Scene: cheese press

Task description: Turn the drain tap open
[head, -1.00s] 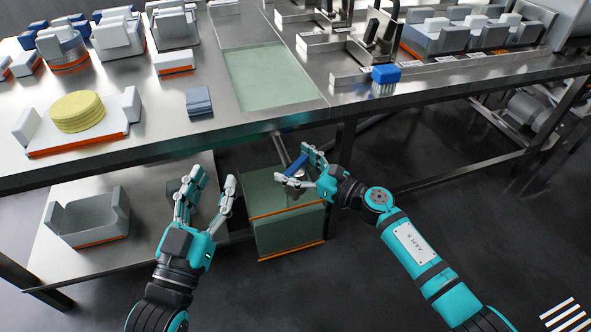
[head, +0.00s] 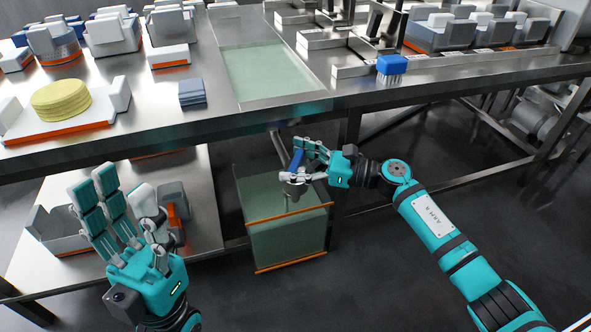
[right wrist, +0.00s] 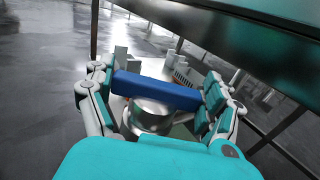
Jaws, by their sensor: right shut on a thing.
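The drain tap has a blue lever handle (head: 297,160) and a grey metal body (head: 295,189). It hangs under the steel table, above a translucent green bin with orange edges (head: 288,240). My right gripper (head: 291,160) is shut on the blue handle, with fingers on both sides. In the right wrist view the blue handle (right wrist: 156,90) lies crosswise between the fingers, with the round metal tap body (right wrist: 148,116) behind it. My left gripper (head: 120,190) is open and empty, its fingers spread, well to the left of the tap and in front of the lower shelf.
The table's front edge (head: 200,132) runs above the tap. A table leg (head: 340,170) stands just right of the bin. On top are a yellow cheese wheel (head: 62,100), blue cloths (head: 192,92) and a blue brush (head: 390,66). The floor at the front right is clear.

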